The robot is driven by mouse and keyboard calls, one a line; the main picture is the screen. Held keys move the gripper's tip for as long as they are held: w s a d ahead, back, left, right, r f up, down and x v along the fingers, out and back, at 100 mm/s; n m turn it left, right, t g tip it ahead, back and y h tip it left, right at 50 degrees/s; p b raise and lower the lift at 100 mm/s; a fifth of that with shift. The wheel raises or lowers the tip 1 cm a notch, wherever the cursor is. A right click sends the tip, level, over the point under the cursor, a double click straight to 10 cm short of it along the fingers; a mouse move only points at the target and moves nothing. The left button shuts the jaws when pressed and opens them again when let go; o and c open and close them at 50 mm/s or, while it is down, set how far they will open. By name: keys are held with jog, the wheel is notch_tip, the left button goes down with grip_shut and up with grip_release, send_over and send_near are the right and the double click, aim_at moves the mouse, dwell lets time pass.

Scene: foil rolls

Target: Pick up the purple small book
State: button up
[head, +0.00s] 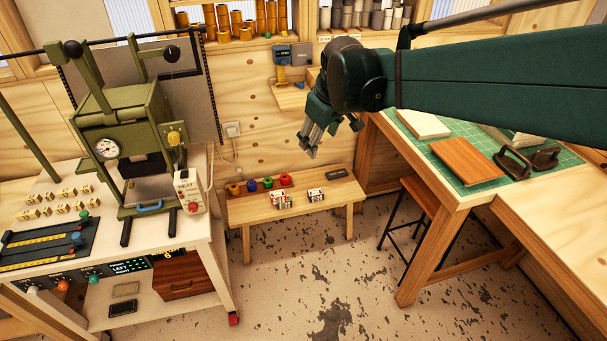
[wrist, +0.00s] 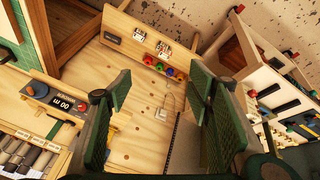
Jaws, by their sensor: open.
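I cannot make out a purple small book in either view. In the head view, a cream book or block (head: 424,124) and an orange-brown book-like slab (head: 466,161) lie on the green cutting mat (head: 472,183) on the right table. Another pale block there is partly hidden by my arm. My gripper (head: 311,142) hangs in the air in front of the plywood wall, above the low bench and left of the mat. In the wrist view my gripper (wrist: 160,98) has its fingers spread apart, with nothing between them.
The low bench (head: 243,212) holds coloured rings, white blocks and a small dark item (head: 336,174). A green press (head: 115,130) stands on a cart at the left. A stool (head: 424,200) stands by the right table. Dark curved tools (head: 518,165) lie near the slab. Shelves of rolls line the wall.

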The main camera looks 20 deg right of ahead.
jog(key=w+d+f+n+g, duration=0.15)
jog(key=w+f, duration=0.25)
jog(key=w, duration=0.4)
jog(key=w+d+f+n, duration=0.2)
jog(key=w+f, duration=0.1)
jog(key=w, duration=0.6)
jog(key=n+g+b, duration=0.2)
jog(key=n+g, duration=0.2)
jog(key=n, duration=0.5)
send_over(315, 192)
jog(key=shift+t, duration=0.25)
notch_tip(315, 192, down, 49)
jog(key=shift+f, duration=0.6)
jog(key=shift+f, duration=1.3)
jog(key=shift+s+f+b, duration=0.15)
jog(key=shift+f+b, duration=0.75)
jog(key=shift+f, duration=1.75)
